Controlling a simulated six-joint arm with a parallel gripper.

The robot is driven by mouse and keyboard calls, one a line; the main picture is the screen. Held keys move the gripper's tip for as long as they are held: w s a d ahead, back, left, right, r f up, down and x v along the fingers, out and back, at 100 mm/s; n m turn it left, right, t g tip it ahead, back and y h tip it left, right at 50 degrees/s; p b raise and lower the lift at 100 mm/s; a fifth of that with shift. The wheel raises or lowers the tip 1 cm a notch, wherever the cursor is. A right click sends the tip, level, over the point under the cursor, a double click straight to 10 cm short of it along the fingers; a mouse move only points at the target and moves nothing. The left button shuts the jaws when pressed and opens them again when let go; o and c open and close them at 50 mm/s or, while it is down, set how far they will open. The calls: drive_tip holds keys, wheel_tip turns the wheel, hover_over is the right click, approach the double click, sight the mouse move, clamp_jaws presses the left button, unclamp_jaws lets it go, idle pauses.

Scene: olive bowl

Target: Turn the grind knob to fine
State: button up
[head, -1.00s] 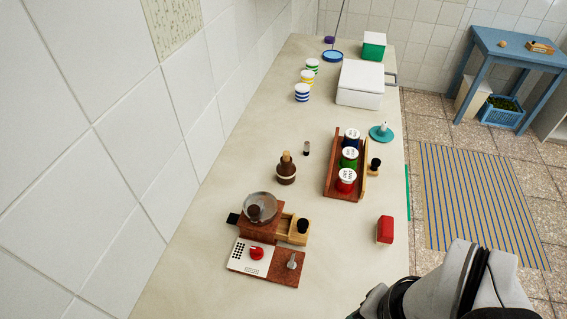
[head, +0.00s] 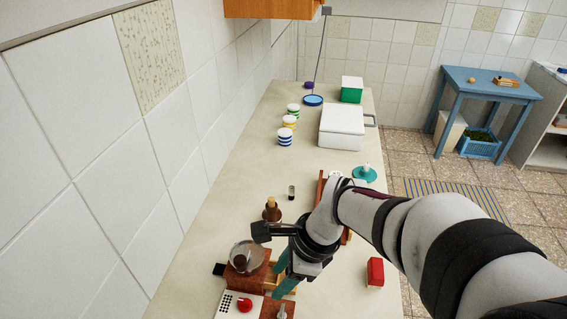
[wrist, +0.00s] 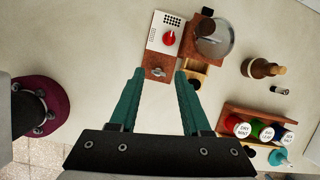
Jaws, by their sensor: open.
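A red knob (head: 244,305) sits on a white panel (head: 228,303) with black dots, at the lower edge of the head view. In the wrist view the red knob (wrist: 169,38) is whole, beyond my fingertips. A metal wing-shaped knob (wrist: 157,72) stands on the reddish-brown base beside the panel; its top also shows in the head view (head: 282,312). My gripper (wrist: 160,72) has teal fingers spread apart with nothing held. The metal knob appears between the fingertips in the wrist view; height and contact cannot be told.
A grinder with a clear round top (wrist: 214,38) and a wooden drawer adjoins the panel. A brown bottle (wrist: 262,68) and a rack of jars (wrist: 235,122) stand nearby. A red box (head: 375,272) is at the counter's right. The counter's middle is mostly clear.

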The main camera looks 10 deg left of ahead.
sight(244, 301)
drive_tip(key=a+f, duration=0.3)
drive_tip(key=f, duration=0.2)
drive_tip(key=w+a+f+m, duration=0.1)
drive_tip(key=a+f, duration=0.1)
drive_tip(key=f, duration=0.4)
drive_tip(key=w+a+f+m, duration=0.1)
drive_tip(key=a+f, duration=0.2)
drive_tip(key=f, duration=0.2)
drive_tip(key=shift+a+f, duration=0.15)
drive_tip(key=shift+a, duration=0.15)
clamp_jaws()
